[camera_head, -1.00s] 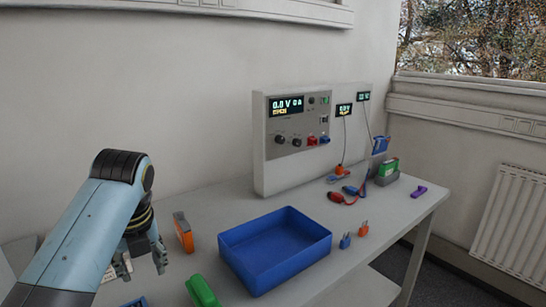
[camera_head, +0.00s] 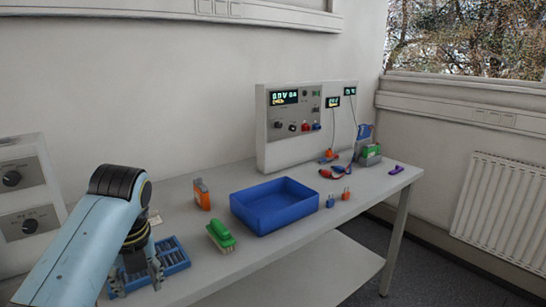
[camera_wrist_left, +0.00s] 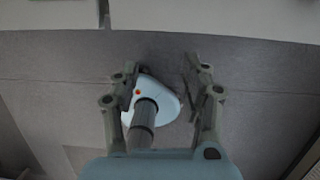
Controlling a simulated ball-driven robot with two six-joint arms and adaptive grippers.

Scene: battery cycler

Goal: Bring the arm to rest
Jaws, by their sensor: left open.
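My left gripper (camera_head: 143,283) comes in from the left in the head view, low at the table's near left edge, in front of the blue slotted rack (camera_head: 174,255). In the left wrist view the left gripper (camera_wrist_left: 162,78) has its fingers spread with nothing held. Beyond the fingers are grey floor and a light-blue rounded part with a dark column, which looks like my own body. My right gripper is in neither view.
On the table (camera_head: 290,252) are a blue bin (camera_head: 262,222), a green-topped brush (camera_head: 221,234), an orange-grey pack (camera_head: 202,194) and small orange and blue plugs. The cycler (camera_head: 272,150) stands behind. A grey panel with knobs (camera_head: 20,200) is at left.

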